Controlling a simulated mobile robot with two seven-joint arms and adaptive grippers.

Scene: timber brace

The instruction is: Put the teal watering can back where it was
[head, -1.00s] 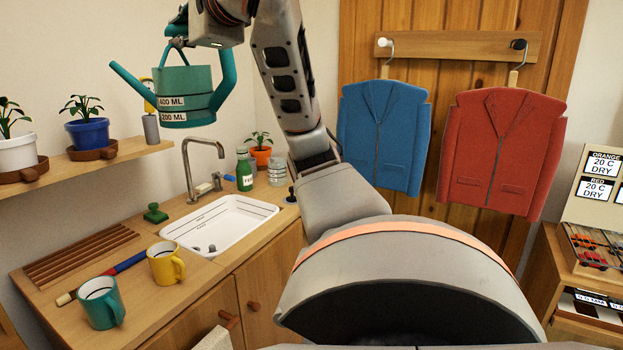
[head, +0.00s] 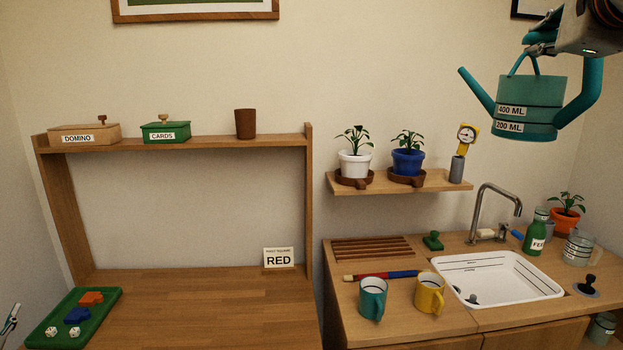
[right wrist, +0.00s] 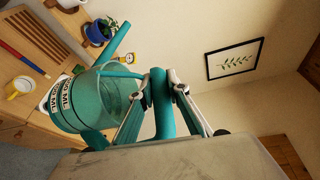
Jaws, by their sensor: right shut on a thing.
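The teal watering can (head: 530,108) hangs in the air at the upper right of the head view, above the sink, roughly upright. Its bands read 400 ML and 200 ML. My right gripper (head: 543,42) is shut on its handle. In the right wrist view the fingers (right wrist: 162,88) clasp the teal handle from both sides, and the can's body (right wrist: 85,100) shows at the left. A small grey piece at the left edge of the head view seems to be the tip of my left gripper (head: 10,320); its jaws cannot be made out.
A wall shelf (head: 400,188) holds a white pot (head: 355,165), a blue pot (head: 407,162) and a grey holder with a yellow gauge (head: 458,160). Below are the sink (head: 500,280), tap (head: 490,205), teal mug (head: 372,300) and yellow mug (head: 429,293). The left desk (head: 200,310) is largely clear.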

